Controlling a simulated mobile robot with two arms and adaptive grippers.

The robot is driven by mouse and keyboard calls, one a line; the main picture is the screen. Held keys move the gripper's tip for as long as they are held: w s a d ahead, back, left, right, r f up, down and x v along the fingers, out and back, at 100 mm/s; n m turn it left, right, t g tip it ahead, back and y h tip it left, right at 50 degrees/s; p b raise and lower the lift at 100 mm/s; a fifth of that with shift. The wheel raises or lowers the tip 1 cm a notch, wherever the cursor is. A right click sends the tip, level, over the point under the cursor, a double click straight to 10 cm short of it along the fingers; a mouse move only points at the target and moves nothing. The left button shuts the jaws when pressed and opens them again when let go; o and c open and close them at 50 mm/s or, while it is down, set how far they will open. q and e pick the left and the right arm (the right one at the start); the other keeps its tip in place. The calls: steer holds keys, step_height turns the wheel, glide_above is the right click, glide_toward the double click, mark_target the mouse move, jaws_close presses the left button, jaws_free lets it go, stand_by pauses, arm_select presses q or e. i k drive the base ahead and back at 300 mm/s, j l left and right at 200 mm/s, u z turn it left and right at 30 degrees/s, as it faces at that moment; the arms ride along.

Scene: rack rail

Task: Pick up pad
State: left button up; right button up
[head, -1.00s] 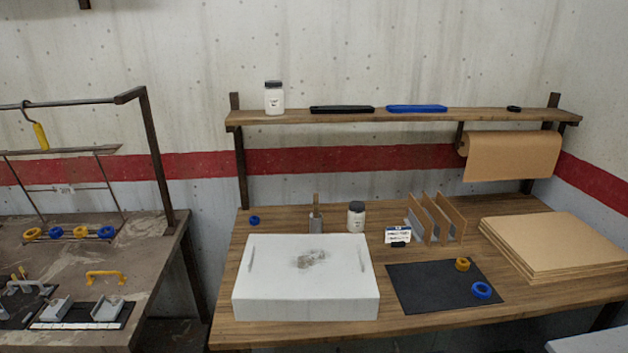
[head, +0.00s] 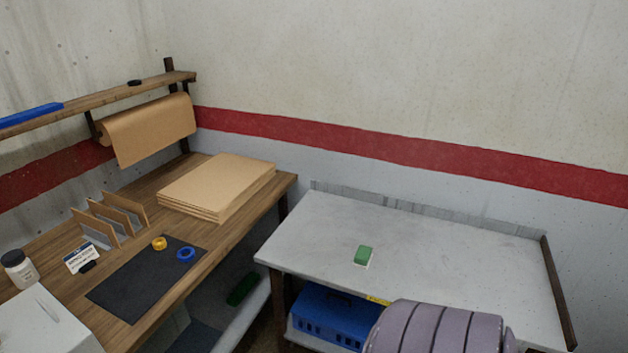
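A small green pad (head: 363,254) with a pale lower edge lies on the light grey table (head: 460,270) at the right. It sits alone, left of the middle of the tabletop. Neither of my grippers is in view, so nothing shows near the pad.
The wooden bench (head: 230,220) at the left holds cardboard sheets (head: 215,187), a dark mat (head: 130,290), and blue (head: 186,254) and yellow (head: 159,243) rings. A blue crate (head: 325,315) sits under the grey table. A ribbed mauve shape (head: 435,328) covers its front edge. Most of its top is clear.

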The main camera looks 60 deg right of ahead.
mark_target(363, 256)
steer(key=z, duration=2.25)
